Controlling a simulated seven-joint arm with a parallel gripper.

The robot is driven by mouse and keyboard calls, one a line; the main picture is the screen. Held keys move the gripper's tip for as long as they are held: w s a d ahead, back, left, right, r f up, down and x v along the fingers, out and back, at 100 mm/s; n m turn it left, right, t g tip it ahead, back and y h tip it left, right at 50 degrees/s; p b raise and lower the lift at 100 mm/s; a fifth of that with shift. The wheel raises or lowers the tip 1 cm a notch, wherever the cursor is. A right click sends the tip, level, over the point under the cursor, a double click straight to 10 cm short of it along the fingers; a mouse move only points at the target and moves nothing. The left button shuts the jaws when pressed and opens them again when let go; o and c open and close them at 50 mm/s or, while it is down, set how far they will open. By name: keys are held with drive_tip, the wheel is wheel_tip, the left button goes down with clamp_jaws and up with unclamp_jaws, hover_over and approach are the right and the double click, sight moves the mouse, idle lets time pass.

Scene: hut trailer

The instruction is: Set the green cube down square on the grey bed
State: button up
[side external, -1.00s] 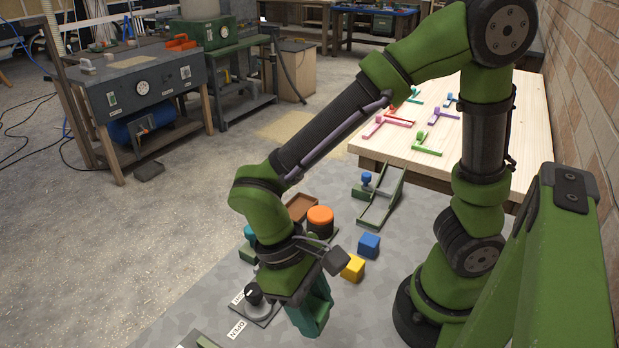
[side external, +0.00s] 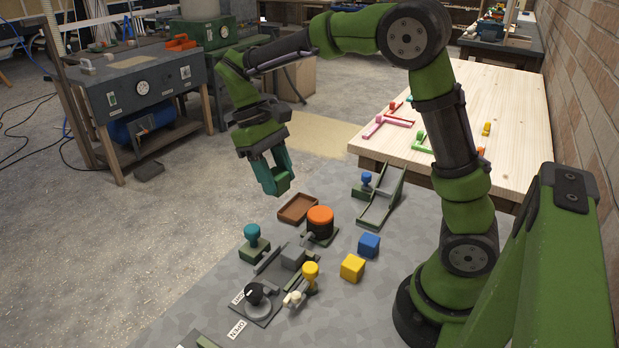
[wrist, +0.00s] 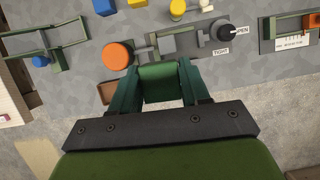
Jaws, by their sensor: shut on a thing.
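My gripper (side external: 272,174) is high above the table's far side, in the air, with its fingers pointing down. It is shut on the green cube (wrist: 163,82), which shows between the two fingers in the wrist view. In the side view the cube (side external: 279,187) is partly hidden by the fingers. A low fixture with a grey block (side external: 292,257) and grey-green rails lies below, nearer the camera. It also shows in the wrist view (wrist: 166,45). I take its grey surface for the grey bed, but cannot tell exactly which part that is. The cube is clear of it.
Around the fixture stand an orange-topped cylinder (side external: 320,218), a teal knob (side external: 252,235), a yellow knob (side external: 310,270) and a black dial (side external: 255,295). A brown tray (side external: 297,208) is below my gripper. Blue (side external: 369,245) and yellow (side external: 353,267) cubes lie to the right.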

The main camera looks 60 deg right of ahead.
drive_tip(key=s+a+f+m+y, duration=0.2)
drive_tip(key=s+a+f+m, duration=0.15)
drive_tip(key=m, duration=0.25)
drive_tip(key=m+t+y, duration=0.2)
drive_tip(key=m+t, duration=0.3)
drive_tip(key=m, duration=0.6)
hover_over(278, 279)
wheel_tip(278, 279, down, 3)
wheel_tip(278, 279, down, 10)
drive_tip(key=shift+r, duration=0.1)
